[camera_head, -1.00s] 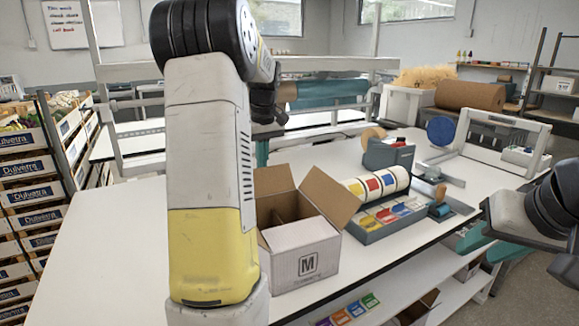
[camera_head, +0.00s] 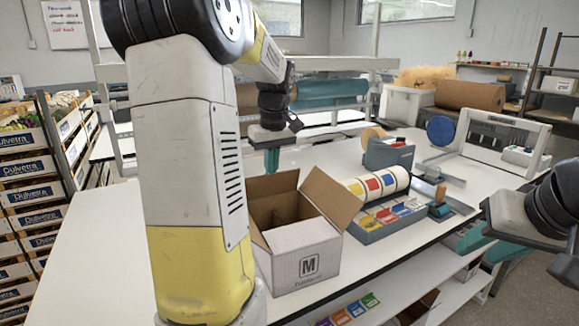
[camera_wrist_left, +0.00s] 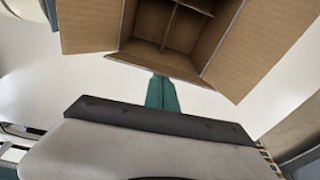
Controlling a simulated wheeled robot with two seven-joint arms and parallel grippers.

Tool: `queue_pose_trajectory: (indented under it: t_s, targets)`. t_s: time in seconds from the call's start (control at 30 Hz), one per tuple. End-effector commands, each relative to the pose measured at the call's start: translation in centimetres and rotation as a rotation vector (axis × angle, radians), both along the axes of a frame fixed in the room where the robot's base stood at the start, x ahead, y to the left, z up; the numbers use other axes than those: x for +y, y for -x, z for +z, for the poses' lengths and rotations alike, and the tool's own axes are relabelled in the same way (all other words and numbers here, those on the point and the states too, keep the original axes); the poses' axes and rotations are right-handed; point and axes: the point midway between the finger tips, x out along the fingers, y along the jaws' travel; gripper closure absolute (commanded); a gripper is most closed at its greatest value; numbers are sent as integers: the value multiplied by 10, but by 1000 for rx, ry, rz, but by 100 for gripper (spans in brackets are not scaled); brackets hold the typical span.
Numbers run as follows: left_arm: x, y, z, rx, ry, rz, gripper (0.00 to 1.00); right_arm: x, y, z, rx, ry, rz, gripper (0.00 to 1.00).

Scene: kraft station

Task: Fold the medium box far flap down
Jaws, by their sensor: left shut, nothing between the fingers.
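The medium box (camera_head: 307,262), white outside with an "M" on its front and brown inside, stands open on the table. Its far flap (camera_head: 273,186) stands up at the back, and the right flap (camera_head: 331,195) leans outward. My arm hides part of the box's left side. My left gripper (camera_head: 271,160) is shut and empty, pointing down behind the far flap. In the left wrist view its teal fingers (camera_wrist_left: 162,93) are close to the box's edge; I cannot tell whether they touch. Dividers (camera_wrist_left: 183,25) show inside the box. My right gripper (camera_head: 476,238) is at the right edge, its finger opening unclear.
A grey tray (camera_head: 372,233) with coloured labels and label rolls stands right of the box. A tape dispenser (camera_head: 388,155) and a white frame (camera_head: 505,140) are further back. Crates (camera_head: 30,190) are stacked at left. The table (camera_head: 90,240) is bare left of my arm.

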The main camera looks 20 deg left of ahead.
Motion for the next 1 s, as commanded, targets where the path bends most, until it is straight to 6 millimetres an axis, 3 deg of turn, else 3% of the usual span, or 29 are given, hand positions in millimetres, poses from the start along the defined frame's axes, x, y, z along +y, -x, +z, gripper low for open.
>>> queue_pose_trajectory:
  t_s: [0.27,0.7,1.0]
  targets:
    - [-2,1,-1,0,0,-1,100,0,0,0,0,0,0,64]
    - [-24,24,-12,-1,0,-1,100,0,0,0,0,0,0,64]
    - [-25,25,-13,-1,0,0,100,0,0,0,0,0,0,64]
